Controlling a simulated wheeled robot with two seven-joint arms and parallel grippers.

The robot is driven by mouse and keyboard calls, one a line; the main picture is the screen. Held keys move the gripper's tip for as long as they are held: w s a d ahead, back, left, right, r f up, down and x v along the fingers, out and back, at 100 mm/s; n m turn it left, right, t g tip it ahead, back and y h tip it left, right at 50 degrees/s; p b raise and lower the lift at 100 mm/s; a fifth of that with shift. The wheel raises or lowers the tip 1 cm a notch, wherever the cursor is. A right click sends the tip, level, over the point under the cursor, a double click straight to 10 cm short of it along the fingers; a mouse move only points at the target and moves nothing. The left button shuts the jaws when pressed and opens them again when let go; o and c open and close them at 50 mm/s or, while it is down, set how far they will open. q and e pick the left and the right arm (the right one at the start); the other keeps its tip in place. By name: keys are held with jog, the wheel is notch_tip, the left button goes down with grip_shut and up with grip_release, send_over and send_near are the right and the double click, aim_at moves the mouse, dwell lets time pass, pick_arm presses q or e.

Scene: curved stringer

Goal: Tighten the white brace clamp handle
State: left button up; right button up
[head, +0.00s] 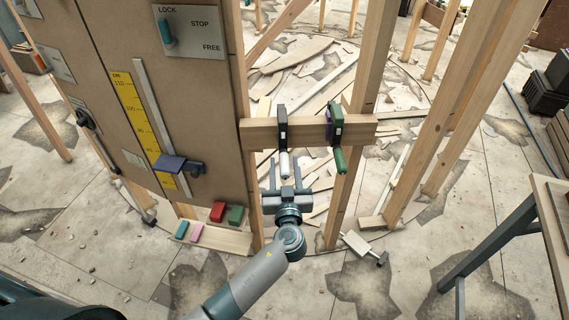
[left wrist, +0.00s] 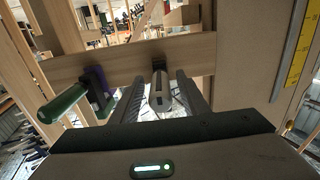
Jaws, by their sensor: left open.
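The white brace clamp handle (head: 284,164) hangs below its dark clamp (head: 282,128), which sits on a horizontal wooden brace (head: 308,132). My left gripper (head: 285,166) is open, with its fingers pointing up at the brace from below. In the head view the handle's lower end lies between the fingers. In the left wrist view the handle (left wrist: 160,92) appears end-on between the two spread fingers (left wrist: 158,84), with a gap on each side. I cannot tell whether either finger touches it. My right gripper is not in view.
A green-handled clamp (head: 336,128) sits on the same brace to the right; its handle (left wrist: 64,103) shows at left in the wrist view. A brown panel (head: 195,110) with a LOCK/STOP/FREE plate (head: 190,32) stands close on the left. Wooden posts (head: 365,100) rise on the right.

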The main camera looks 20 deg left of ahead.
pick_arm(q)
grip_shut()
